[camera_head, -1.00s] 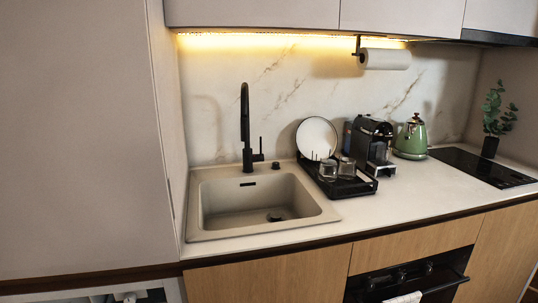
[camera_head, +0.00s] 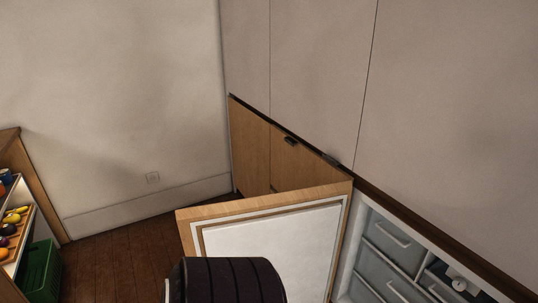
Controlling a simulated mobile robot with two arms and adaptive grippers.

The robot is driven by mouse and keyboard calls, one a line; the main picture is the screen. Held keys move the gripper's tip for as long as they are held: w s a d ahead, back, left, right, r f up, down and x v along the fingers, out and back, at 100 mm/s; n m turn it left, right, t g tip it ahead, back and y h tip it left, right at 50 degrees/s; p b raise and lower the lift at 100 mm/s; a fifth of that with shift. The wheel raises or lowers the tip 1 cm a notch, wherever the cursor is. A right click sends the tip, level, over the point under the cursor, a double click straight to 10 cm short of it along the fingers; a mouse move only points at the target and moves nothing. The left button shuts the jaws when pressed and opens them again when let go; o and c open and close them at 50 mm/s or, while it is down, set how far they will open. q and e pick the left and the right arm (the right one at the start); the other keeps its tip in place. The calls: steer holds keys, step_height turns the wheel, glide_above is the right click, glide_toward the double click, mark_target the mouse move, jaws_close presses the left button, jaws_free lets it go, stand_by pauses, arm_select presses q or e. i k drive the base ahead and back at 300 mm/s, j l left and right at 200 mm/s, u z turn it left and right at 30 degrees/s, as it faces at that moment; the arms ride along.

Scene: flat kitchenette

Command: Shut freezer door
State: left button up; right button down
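The freezer door (camera_head: 265,245) stands wide open in the head view, jutting out from the cabinet row toward the lower left. It has a wood-coloured edge and a white inner panel. The open freezer compartment (camera_head: 385,255) is at the lower right, with pale see-through drawers and handles inside. The door's lower part is hidden behind a dark ribbed object and the picture's bottom edge. Neither of my grippers is in view.
A dark, rounded, ribbed object (camera_head: 228,281) stands at the bottom in front of the door; I cannot tell what it is. A shelf with fruit (camera_head: 12,232) and a green crate (camera_head: 40,272) are at the left. Wooden floor (camera_head: 115,262) is free between crate and door.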

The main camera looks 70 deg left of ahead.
mark_target(300, 231)
steer(key=k+j, duration=0.15)
steer(key=j, duration=0.25)
steer(key=k+j+z, duration=0.1)
steer(key=j, duration=0.3)
steer(key=k+j, duration=0.2)
steer(key=j, duration=0.2)
steer(key=k+j+z, duration=0.1)
steer(key=j, duration=0.3)
steer(key=k+j+z, duration=0.1)
steer(key=j, duration=0.3)
steer(key=k+j, duration=0.3)
steer(key=j+z, duration=0.05)
steer(key=j, duration=0.05)
